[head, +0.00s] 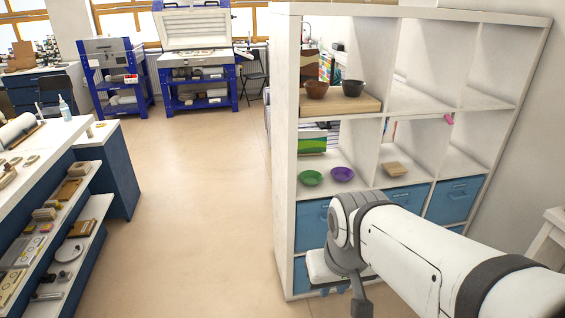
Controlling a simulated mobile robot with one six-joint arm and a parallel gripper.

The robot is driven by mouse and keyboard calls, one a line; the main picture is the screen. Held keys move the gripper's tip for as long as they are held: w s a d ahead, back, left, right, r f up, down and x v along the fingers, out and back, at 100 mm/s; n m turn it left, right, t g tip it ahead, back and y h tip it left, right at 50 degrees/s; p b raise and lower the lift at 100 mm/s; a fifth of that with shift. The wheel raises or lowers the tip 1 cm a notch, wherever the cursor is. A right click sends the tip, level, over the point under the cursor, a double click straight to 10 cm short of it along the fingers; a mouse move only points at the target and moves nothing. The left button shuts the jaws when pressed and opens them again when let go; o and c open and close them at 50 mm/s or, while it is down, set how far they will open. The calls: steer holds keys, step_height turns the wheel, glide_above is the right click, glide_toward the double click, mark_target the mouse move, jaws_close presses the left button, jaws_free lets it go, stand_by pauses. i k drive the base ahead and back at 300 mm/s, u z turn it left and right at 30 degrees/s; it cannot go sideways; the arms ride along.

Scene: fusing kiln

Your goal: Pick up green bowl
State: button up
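The green bowl (311,178) sits on a middle shelf of the white cube shelving unit (285,150), in the left column. A purple bowl (342,174) stands close beside it on the right, in the same compartment. My arm reaches in from the lower right, in front of the unit's lower part. My gripper (345,292) hangs low at the end of the arm, below the bowls' shelf and apart from both bowls. Its fingers are mostly hidden behind my wrist, so I cannot see whether they are open or shut.
A brown bowl (316,90) and a dark bowl (352,88) stand on a wooden board one shelf above. A wooden block (394,169) lies in the compartment to the right. Blue drawers (455,200) fill the lower cubes. The floor (190,215) left of the unit is clear.

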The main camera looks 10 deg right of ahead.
mark_target(310, 178)
steer(key=z, duration=0.05)
steer(key=i, duration=1.5)
steer(key=u, duration=0.05)
